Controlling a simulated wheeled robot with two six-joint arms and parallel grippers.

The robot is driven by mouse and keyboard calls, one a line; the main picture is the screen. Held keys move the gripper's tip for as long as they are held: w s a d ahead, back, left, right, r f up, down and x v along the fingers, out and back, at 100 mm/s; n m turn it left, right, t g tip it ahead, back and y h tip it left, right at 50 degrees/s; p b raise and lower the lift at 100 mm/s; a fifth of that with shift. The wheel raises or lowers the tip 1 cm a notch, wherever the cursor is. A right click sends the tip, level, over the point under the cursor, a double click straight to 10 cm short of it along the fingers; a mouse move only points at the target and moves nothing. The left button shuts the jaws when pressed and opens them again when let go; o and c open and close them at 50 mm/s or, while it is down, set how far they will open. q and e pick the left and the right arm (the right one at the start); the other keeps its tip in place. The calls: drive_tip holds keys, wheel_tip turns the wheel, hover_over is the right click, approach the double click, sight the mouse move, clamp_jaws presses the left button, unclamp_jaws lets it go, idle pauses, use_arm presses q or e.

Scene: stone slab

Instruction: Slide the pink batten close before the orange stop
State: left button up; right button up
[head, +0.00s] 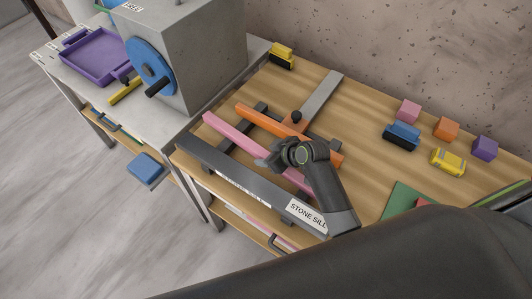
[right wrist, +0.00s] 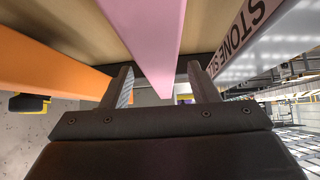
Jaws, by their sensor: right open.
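The orange stop also shows at the left of the right wrist view (right wrist: 45,65). My right gripper (head: 264,162) is over the pink batten near its middle and hides part of it. In the right wrist view the pink batten (right wrist: 148,40) runs between the two open fingers (right wrist: 160,85), with room on both sides. My left gripper is not in view.
A dark sill (head: 225,172) labelled "STONE SILL" runs along the bench's front edge. A grey bar with a black knob (head: 297,117) meets the orange stop. Several coloured blocks and toy cars (head: 403,134) stand at the right. A grey machine with a blue wheel (head: 150,68) stands at the left.

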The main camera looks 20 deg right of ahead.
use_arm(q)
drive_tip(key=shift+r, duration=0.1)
use_arm(e)
drive_tip(key=shift+w+a+f, duration=0.3)
drive_tip(key=shift+w+f, duration=0.15)
drive_tip(key=shift+f, duration=0.05)
drive_tip(key=shift+c, duration=0.4)
clamp_jaws()
drive_tip(key=shift+d, duration=0.1)
